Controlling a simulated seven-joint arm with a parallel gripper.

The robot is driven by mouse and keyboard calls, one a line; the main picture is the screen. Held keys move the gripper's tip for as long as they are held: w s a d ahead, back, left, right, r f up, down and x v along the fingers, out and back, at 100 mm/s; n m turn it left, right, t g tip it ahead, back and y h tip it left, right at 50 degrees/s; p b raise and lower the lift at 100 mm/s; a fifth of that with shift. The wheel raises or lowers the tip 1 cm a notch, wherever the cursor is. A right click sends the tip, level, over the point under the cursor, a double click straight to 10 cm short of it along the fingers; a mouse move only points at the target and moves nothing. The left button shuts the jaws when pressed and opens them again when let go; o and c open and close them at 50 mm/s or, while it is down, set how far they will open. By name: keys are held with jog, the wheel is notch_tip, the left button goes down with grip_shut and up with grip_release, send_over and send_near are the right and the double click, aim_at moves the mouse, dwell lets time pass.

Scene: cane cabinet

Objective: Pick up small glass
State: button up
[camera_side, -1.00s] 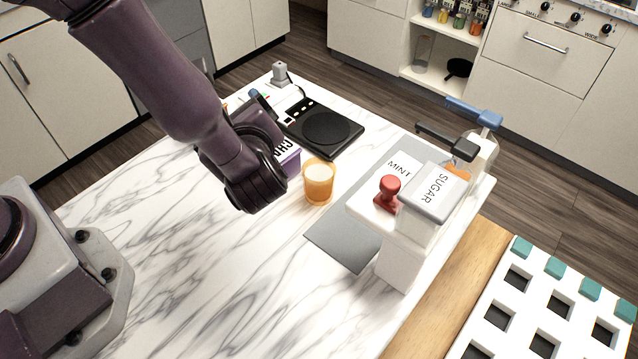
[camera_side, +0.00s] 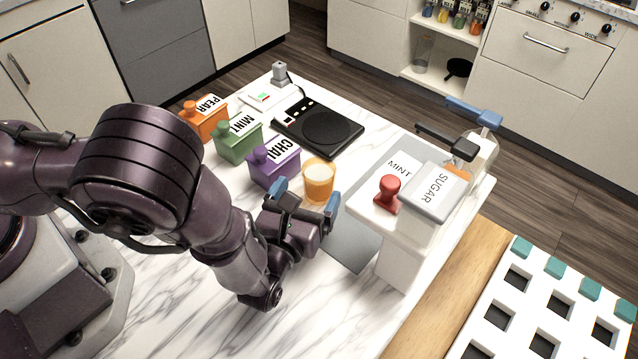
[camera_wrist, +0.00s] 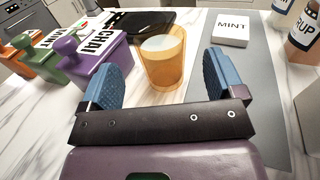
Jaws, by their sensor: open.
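The small glass (camera_side: 319,182) is an amber cup with a pale, whitish top, standing upright on the marble table. My gripper (camera_side: 306,193) is low over the table, with its blue-padded fingers apart and pointing toward the glass. In the wrist view the glass (camera_wrist: 163,58) stands just beyond the open fingers (camera_wrist: 165,80), roughly centred between them. No contact between fingers and glass shows.
The purple CHAI box (camera_side: 272,165) stands close left of the glass, with green MINT (camera_side: 238,143) and orange PEAR (camera_side: 204,121) boxes beyond. A black scale (camera_side: 320,128) lies behind. A white stand (camera_side: 398,255) with a SUGAR container (camera_side: 433,195) and red stamp (camera_side: 389,192) is right.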

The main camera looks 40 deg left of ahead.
jog(key=shift+x, duration=3.05)
jog(key=c, duration=1.1)
jog(key=shift+c, duration=0.2)
jog(key=shift+r, duration=0.2)
